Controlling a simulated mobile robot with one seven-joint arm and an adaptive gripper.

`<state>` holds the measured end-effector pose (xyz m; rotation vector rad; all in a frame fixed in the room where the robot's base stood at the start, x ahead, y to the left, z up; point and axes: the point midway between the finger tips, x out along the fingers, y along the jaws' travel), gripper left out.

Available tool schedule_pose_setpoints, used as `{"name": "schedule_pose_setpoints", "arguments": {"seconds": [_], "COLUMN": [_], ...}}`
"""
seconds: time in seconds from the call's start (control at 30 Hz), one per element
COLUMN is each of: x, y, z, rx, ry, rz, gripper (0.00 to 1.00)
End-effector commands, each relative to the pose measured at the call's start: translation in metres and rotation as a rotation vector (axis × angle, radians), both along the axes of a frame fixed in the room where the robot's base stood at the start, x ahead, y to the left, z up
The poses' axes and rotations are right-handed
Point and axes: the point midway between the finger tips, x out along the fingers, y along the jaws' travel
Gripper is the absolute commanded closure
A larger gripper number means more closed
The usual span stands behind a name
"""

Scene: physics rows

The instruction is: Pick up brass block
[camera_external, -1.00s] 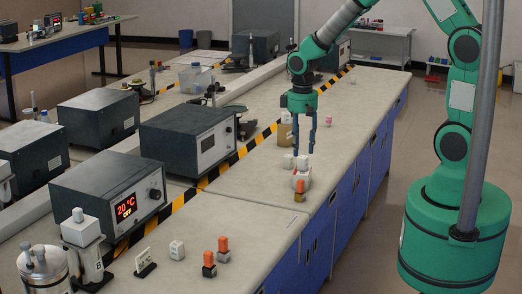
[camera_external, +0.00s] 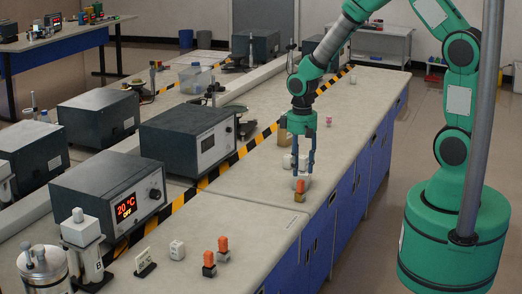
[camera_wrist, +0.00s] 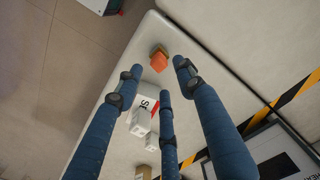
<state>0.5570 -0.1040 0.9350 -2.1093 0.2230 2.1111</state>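A small brass-coloured block (camera_external: 299,198) stands near the front edge of the bench, with an orange block (camera_external: 300,186) on or against it. In the wrist view the orange block (camera_wrist: 158,63) covers most of the brass-coloured piece (camera_wrist: 158,50). My gripper (camera_external: 303,172) has blue fingers pointing down, just behind and above these blocks in the external view. In the wrist view my gripper (camera_wrist: 158,80) has its three fingers spread and nothing held between them. The orange block shows just beyond the fingertips, between the two outer ones.
A tan block (camera_wrist: 143,172) is farther off. Dark instruments (camera_external: 190,135) line the striped tape. Bench top between is clear.

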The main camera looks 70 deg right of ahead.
Motion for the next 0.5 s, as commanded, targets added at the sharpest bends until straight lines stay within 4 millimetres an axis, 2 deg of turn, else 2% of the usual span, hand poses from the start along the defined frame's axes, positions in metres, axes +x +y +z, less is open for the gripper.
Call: {"name": "schedule_pose_setpoints", "arguments": {"seconds": [0.17,0.5], "x": [0.0003,0.0004], "y": [-0.0001,-0.0001], "z": [-0.0145,-0.0161], "rx": [0.0,0.0], "ry": [-0.001,-0.001], "rz": [0.0,0.0], "gripper": [0.62,0.62]}}
